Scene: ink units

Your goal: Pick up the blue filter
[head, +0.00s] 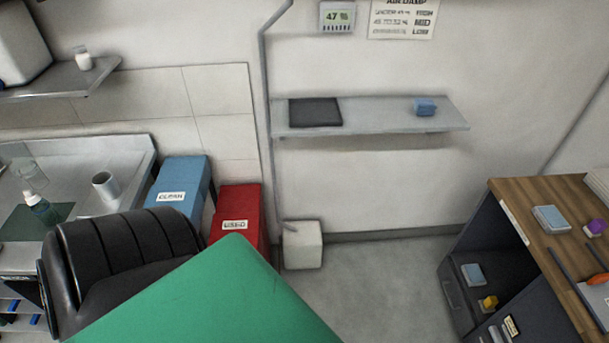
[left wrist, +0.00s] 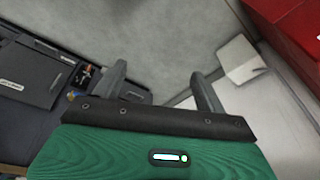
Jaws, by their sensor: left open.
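A small blue block (head: 425,107) sits on the right part of the grey wall shelf (head: 375,122); it is the bluest small piece that could be the filter. Paler blue pieces also show: one (head: 551,219) on the wooden desk top and one (head: 473,273) in the open compartment below. I cannot tell for sure which is the filter. My left gripper (left wrist: 162,88) shows in the left wrist view with its two fingers wide apart and nothing between them. It is not seen in the head view, and no blue piece shows clearly near it. My right gripper is in neither view.
A dark flat pad (head: 315,112) lies on the wall shelf's left part. A blue bin (head: 182,180), a red bin (head: 238,212) and a white box (head: 302,246) stand below. A black chair (head: 120,245) is at left. Grey floor (head: 385,275) is clear before the desk.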

